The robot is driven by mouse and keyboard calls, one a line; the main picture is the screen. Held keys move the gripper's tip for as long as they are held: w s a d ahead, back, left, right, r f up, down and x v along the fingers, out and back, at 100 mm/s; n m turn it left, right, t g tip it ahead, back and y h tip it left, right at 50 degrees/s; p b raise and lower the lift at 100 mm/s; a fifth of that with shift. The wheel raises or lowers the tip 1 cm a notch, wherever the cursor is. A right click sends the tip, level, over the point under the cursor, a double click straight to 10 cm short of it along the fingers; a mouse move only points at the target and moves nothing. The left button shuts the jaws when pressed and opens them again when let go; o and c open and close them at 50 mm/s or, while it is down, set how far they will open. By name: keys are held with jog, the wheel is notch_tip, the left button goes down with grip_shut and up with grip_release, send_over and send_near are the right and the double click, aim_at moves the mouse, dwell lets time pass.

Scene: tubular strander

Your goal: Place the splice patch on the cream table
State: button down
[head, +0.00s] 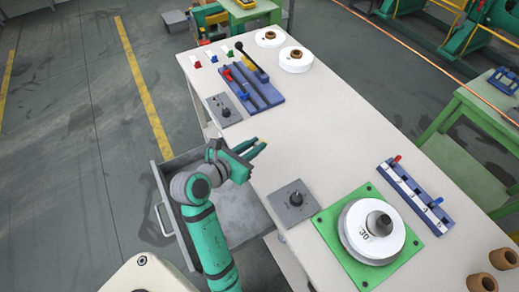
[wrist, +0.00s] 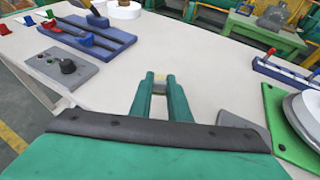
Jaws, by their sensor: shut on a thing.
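The cream table (head: 310,130) stretches diagonally across the head view, and its bare top also shows in the wrist view (wrist: 190,70). My gripper (head: 257,149) is over the table's left edge, above the open drawer's far corner. In the wrist view my gripper (wrist: 159,88) points out over the tabletop. It is shut on a small pale yellowish piece, apparently the splice patch (wrist: 159,86), held between the fingertips. The fingers hide most of the piece. I cannot tell its exact height above the table.
An open grey drawer (head: 222,209) sticks out below my arm. A blue tool tray (head: 251,92), grey knob boxes (head: 224,110) (head: 292,204), a green plate (head: 332,229) with a white spool (head: 371,229), and a blue rack (head: 416,196) stand on the table. Its middle is clear.

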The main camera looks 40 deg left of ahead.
aim_at(260, 156)
jog(key=w+f, duration=0.3)
jog(key=shift+a+f, duration=0.3)
jog(key=shift+a, duration=0.1)
jog(key=f, duration=0.3)
jog(key=shift+w+f, duration=0.2)
jog(key=shift+f, duration=0.1)
jog(key=c, duration=1.7)
grip_release()
jog(key=shift+f, duration=0.1)
jog(key=shift+o, duration=0.2)
jog(key=shift+s+r, duration=0.25)
jog(key=v, duration=1.1)
jog(key=shift+s, duration=0.25)
